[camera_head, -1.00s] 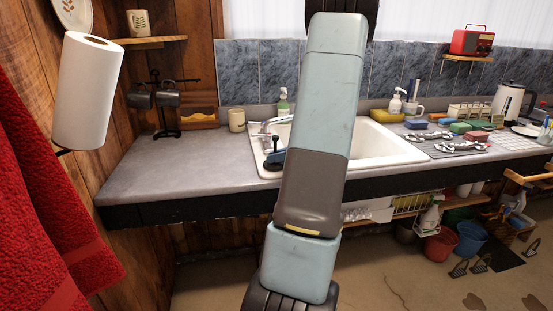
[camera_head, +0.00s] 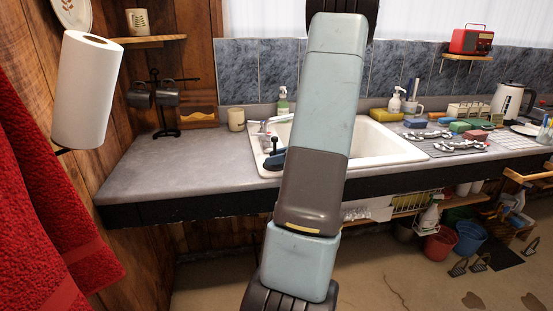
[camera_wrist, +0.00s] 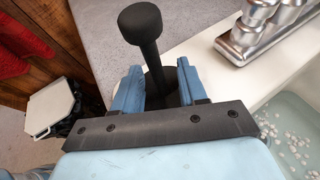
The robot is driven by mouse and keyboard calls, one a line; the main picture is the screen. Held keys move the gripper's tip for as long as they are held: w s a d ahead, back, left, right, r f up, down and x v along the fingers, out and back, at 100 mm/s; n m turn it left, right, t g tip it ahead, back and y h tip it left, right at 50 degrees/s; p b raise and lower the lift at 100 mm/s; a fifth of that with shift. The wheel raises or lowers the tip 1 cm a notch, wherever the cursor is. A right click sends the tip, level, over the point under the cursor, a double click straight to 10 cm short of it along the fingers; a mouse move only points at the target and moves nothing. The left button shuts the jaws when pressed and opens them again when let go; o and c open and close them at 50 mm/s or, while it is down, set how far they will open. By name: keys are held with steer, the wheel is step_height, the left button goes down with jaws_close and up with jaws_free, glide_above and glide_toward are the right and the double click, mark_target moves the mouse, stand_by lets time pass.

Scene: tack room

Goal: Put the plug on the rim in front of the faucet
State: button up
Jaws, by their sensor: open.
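The black plug (camera_wrist: 148,45), with a round knob on a stem and a dark disc base, stands about upright on the white sink rim (camera_wrist: 195,55) in the wrist view. My gripper (camera_wrist: 158,88) is open, with one blue finger on each side of the plug's lower part. The lowest part of the base is hidden behind my gripper. The chrome faucet (camera_wrist: 258,32) stands on the rim to the right of the plug.
The sink basin (camera_wrist: 292,125) holds water with several pale bits in it. The grey counter (camera_head: 185,165) left of the sink is mostly clear. A beige mug (camera_head: 236,119) and a soap bottle (camera_head: 283,101) stand behind the faucet. My arm hides part of the sink.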

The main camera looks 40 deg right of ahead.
steer(key=v, duration=1.2)
steer(key=w+a+r+n+g, duration=0.1)
steer(key=a+r+n+g, duration=0.4)
steer(key=a, duration=0.7)
steer(key=w+a+r+n+g, duration=0.2)
steer(key=a+n, duration=0.6)
steer(key=a, duration=0.4)
steer(key=s+a+r+n+h, duration=0.3)
steer(key=s+a+n, duration=0.3)
steer(key=a+n, duration=0.2)
steer(key=s+a+r+n+t+h, duration=0.1)
steer(key=s+a+r+n+h, duration=0.2)
steer(key=s+a+n, duration=0.3)
steer(key=a+n+h, duration=0.1)
steer(key=a+n, duration=0.1)
steer(key=shift+a+n, duration=0.25)
steer(key=shift+n, duration=0.15)
steer(key=shift+w+r, duration=0.15)
steer(key=shift+c, duration=0.2)
